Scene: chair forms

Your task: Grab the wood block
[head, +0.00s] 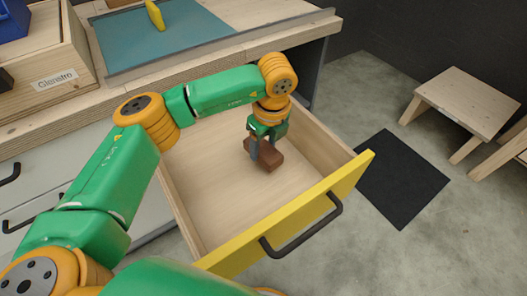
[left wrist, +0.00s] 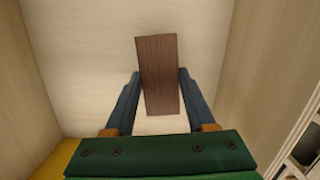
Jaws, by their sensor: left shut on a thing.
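A dark brown wood block (head: 268,160) is inside the open drawer (head: 228,193), on or just above its pale floor. My left gripper (head: 262,155) reaches down into the drawer and is shut on the block. In the left wrist view the wood block (left wrist: 160,75) sits between the two blue-grey fingers of my left gripper (left wrist: 160,90), slightly tilted. Its far end sticks out beyond the fingertips. I cannot tell whether it touches the drawer floor. My right gripper is not in view.
The drawer has a yellow front (head: 300,215) with a black handle (head: 302,225). A workbench (head: 240,50) with a teal mat (head: 185,38) and a yellow object (head: 155,15) stands behind. A wooden stool (head: 467,100) and a black mat (head: 402,178) are on the floor at right.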

